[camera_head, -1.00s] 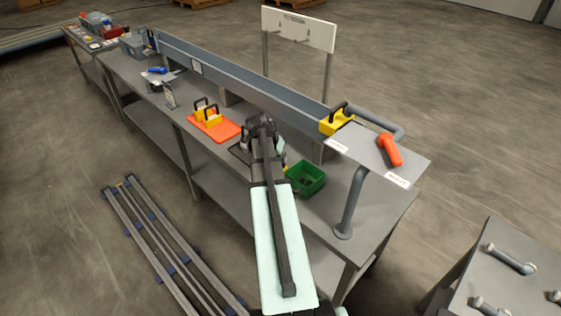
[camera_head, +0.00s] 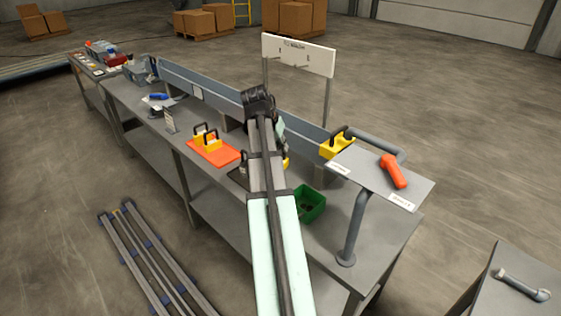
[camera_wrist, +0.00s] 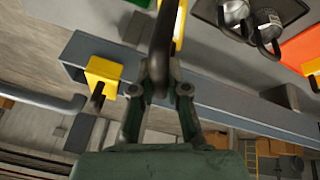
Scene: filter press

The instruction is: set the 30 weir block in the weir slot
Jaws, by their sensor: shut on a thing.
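My gripper (camera_wrist: 168,85) is shut on the black handle of a yellow block (camera_wrist: 179,25) in the wrist view. The block is partly hidden behind the handle, and I cannot read a number on it. In the head view my arm hides the gripper; only a yellow sliver shows beside the arm. The long grey-blue channel (camera_head: 222,95) runs along the back of the bench and crosses the wrist view (camera_wrist: 235,105), apart from the held block. Another yellow block (camera_head: 337,147) with a black handle sits at its near end. I cannot make out the weir slot.
A green bin (camera_head: 309,204) stands on the bench. A raised grey plate (camera_head: 365,181) carries an orange-red tool (camera_head: 393,171). A white board (camera_head: 298,55) stands behind the channel.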

